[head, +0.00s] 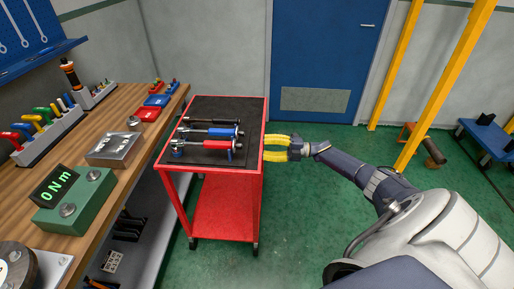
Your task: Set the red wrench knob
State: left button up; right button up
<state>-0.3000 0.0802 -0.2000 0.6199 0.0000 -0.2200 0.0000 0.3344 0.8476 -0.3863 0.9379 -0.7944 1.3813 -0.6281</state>
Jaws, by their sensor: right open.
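The red-handled wrench (215,144) lies nearest on the black top of the red cart (250,107). Its metal head points left and its handle end points right, toward my right gripper. The knob is too small to make out clearly. My right gripper (266,148) has yellow fingers and is open and empty, just off the cart's right edge. It is apart from the wrench. My left gripper is not in view.
A blue-handled wrench (222,131) and a black one (222,121) lie behind the red one. A wooden bench (130,172) at left holds a green box (75,203) reading "0 Nm". Yellow posts (397,62) stand at right.

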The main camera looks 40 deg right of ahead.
jog(key=shift+s+d, duration=0.35)
jog(key=shift+d, duration=0.1)
